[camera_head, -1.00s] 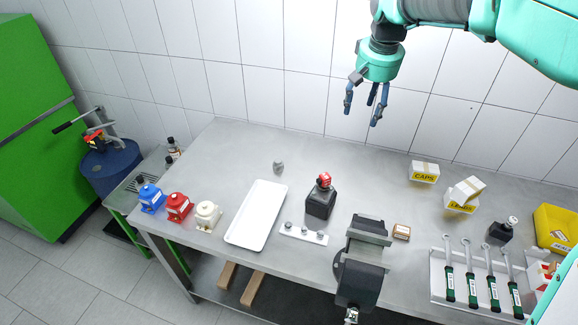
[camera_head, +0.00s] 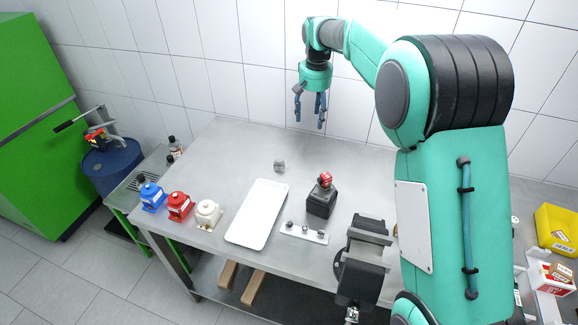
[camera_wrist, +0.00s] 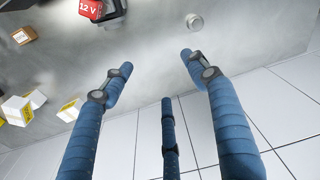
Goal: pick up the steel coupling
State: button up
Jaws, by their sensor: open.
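The steel coupling (camera_head: 279,165) is a small grey metal piece standing on the grey workbench (camera_head: 235,150), behind the white tray (camera_head: 238,236). In the wrist view the coupling (camera_wrist: 194,21) is a small round piece at the top, beyond the fingertips and a little right of centre. My gripper (camera_head: 309,122) is open and empty, with its blue fingers pointing down. It is in the air well above the bench, to the right of the coupling and toward the back wall. The gripper's fingers (camera_wrist: 155,68) are spread in the wrist view, with nothing between them.
A black block with a red top (camera_head: 322,197) stands right of the coupling. A strip with several knobs (camera_head: 304,233) and a vise (camera_head: 362,268) are nearer. Blue (camera_head: 151,197), red (camera_head: 179,206) and white (camera_head: 208,214) pumps stand at the left. The bench around the coupling is clear.

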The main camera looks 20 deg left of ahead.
jog(key=n, duration=0.1)
send_over(279, 160)
notch_tip(279, 160, down, 14)
jog(key=shift+r+g, duration=0.25)
jog(key=shift+g, duration=0.15)
jog(key=shift+f, duration=0.15)
notch_tip(279, 160, down, 9)
jog(key=shift+r+b, duration=0.1)
jog(key=shift+b, duration=0.7)
jog(key=shift+f, duration=0.25)
jog(key=shift+s+f+b, duration=0.1)
jog(key=shift+f+b, duration=0.55)
jog(key=shift+f, duration=1.85)
